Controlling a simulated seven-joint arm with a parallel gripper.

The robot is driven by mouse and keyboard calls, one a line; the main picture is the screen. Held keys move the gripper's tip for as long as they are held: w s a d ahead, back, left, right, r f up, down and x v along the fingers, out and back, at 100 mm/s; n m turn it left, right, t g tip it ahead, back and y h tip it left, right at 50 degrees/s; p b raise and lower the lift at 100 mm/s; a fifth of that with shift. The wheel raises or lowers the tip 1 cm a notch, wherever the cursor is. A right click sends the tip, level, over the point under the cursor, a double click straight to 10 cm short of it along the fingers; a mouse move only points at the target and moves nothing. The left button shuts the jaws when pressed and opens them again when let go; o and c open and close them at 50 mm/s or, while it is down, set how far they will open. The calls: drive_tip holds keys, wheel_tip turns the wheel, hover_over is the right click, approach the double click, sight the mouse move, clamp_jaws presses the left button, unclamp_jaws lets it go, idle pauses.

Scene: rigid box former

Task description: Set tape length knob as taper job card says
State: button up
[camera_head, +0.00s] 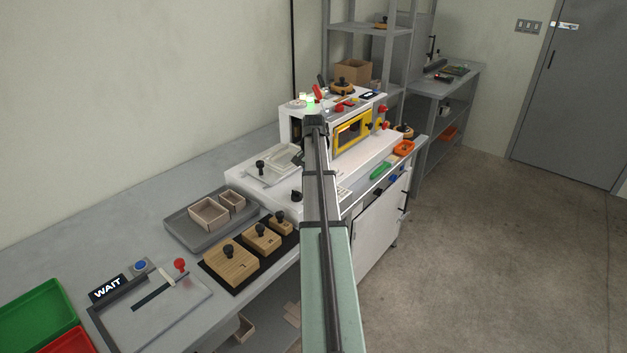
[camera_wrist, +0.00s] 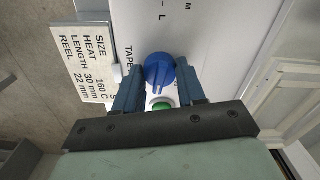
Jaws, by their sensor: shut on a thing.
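The blue round knob (camera_wrist: 159,70) is on the white panel (camera_wrist: 215,25) in the wrist view. The label "TAPE" is beside it, partly hidden, and "M" and "L" are printed farther up. My gripper (camera_wrist: 160,67) is shut on the knob, one blue finger at each side. A grooved grip runs across the knob's face; its exact setting cannot be read. The job card (camera_wrist: 83,62) at left shows "HEAT 160 C", "LENGTH 30 mm" and "REEL 22 mm"; its size value is partly hidden. In the head view my arm hides the knob.
A green button (camera_wrist: 161,106) sits just below the knob, between my fingers. The white machine (camera_head: 260,185) with a yellow-framed window (camera_head: 352,131) stands on the bench. Wooden blocks with black knobs (camera_head: 231,264) and a grey tray (camera_head: 180,228) lie to its left.

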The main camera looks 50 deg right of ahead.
drive_tip(key=m, duration=0.3)
drive_tip(key=shift+m, duration=2.1)
drive_tip(key=o, duration=1.1)
drive_tip(key=shift+c, duration=0.2)
wheel_tip(320, 180, up, 14)
drive_tip(key=shift+f, duration=0.1)
